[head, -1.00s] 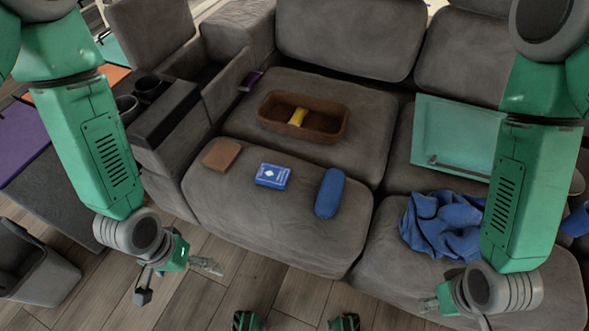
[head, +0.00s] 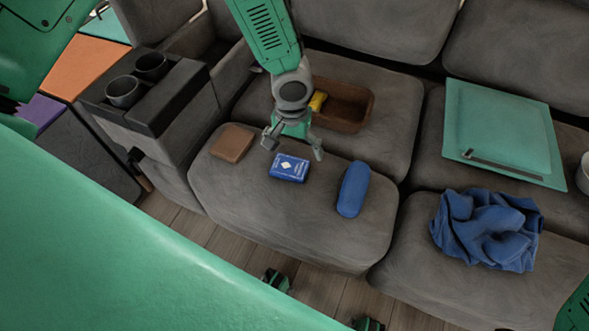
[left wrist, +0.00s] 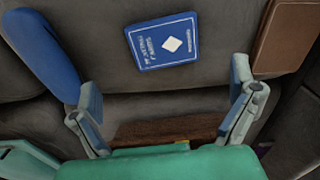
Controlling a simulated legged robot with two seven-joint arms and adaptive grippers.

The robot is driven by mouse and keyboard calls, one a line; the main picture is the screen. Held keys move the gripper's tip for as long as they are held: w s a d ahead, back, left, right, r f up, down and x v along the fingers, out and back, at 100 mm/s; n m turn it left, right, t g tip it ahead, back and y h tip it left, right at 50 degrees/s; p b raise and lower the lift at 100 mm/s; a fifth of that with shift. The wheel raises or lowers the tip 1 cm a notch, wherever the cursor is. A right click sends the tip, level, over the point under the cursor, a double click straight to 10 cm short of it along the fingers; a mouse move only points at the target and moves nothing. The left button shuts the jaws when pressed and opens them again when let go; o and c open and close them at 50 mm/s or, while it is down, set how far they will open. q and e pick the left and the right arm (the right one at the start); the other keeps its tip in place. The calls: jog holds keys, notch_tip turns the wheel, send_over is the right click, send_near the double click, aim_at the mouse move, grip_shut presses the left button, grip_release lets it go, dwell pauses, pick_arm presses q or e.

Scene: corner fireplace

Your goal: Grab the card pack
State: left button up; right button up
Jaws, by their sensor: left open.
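The card pack (head: 289,167) is a blue box with a white diamond, lying flat on the front left sofa cushion. It also shows in the left wrist view (left wrist: 162,42), at the upper middle. My left gripper (head: 294,150) is open and empty above the cushion, close to the pack on its far side. In the left wrist view its fingers (left wrist: 165,88) are spread wide, with the pack beyond the tips and roughly between them.
A brown wallet-like item (head: 232,143) lies left of the pack and a blue case (head: 353,190) right of it. A brown tray (head: 357,108) with a yellow item (head: 318,101) stands behind. A blue cloth (head: 487,228) and a teal panel (head: 503,128) are further right.

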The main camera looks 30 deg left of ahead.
aim_at(290, 166)
pick_arm(q)
jog(key=shift+a+f, duration=0.15)
jog(key=shift+f, duration=0.75)
jog(key=shift+a+f+b, duration=0.3)
jog(key=shift+f, duration=0.25)
notch_tip(290, 166, down, 4)
jog(key=shift+d+f+b, duration=0.15)
jog(key=shift+f+b, duration=0.1)
jog(key=shift+b, duration=0.85)
jog(key=shift+d+f, duration=0.1)
jog(key=shift+f, duration=0.1)
pick_arm(e)
jog(key=f, duration=0.3)
jog(key=shift+a, duration=0.2)
pick_arm(q)
jog(key=shift+c, duration=0.5)
jog(key=c, duration=1.2)
pick_arm(e)
jog(key=shift+a, duration=0.15)
